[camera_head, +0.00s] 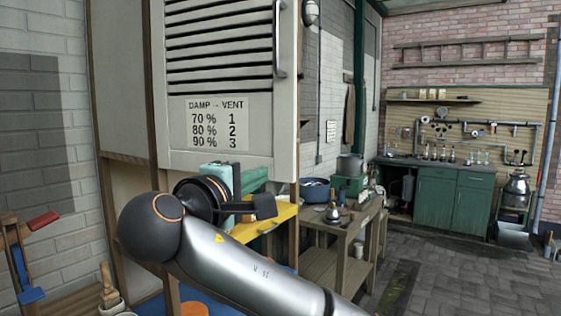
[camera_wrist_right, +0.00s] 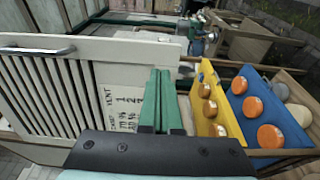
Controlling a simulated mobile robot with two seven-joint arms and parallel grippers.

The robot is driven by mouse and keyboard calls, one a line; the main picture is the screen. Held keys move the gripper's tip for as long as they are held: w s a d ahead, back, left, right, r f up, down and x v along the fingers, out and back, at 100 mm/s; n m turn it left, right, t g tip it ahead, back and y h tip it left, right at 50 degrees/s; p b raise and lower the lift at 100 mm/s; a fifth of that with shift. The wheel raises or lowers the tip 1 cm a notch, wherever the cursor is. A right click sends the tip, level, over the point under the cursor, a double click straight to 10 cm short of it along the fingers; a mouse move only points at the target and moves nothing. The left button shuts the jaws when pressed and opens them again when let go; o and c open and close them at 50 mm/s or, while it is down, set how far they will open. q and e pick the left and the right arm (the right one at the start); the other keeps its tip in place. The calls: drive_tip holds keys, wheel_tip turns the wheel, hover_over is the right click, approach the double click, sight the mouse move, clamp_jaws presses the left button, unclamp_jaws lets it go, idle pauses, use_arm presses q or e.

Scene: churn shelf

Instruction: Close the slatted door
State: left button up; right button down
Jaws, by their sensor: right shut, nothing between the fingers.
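The slatted door (camera_head: 220,70) is a pale panel with dark horizontal slats, a "DAMP - VENT" label and a grey handle (camera_head: 280,40) along its right edge. My right gripper (camera_head: 248,174) is just below the label, at the door's lower edge. In the right wrist view its green fingers (camera_wrist_right: 161,78) are together and empty, in front of the door (camera_wrist_right: 100,75). Whether they touch it I cannot tell. The handle (camera_wrist_right: 38,50) also shows there, at the far left. How far the door stands open is unclear. My left gripper is not in view.
Below the door is a yellow shelf (camera_head: 259,225); the wrist view shows a yellow board (camera_wrist_right: 207,115) and a blue board (camera_wrist_right: 262,82) with orange discs. A wooden bench (camera_head: 345,235) stands right of the cabinet. Open floor (camera_head: 460,275) lies further right.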

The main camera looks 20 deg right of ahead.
sight(287, 163)
drive_tip(key=p+x, duration=0.2)
drive_tip(key=x, duration=0.7)
drive_tip(key=shift+s, duration=0.1)
drive_tip(key=shift+w+d+p, duration=0.2)
drive_tip(key=shift+w+p, duration=0.05)
drive_tip(key=shift+p, duration=0.05)
drive_tip(key=shift+d, duration=0.1)
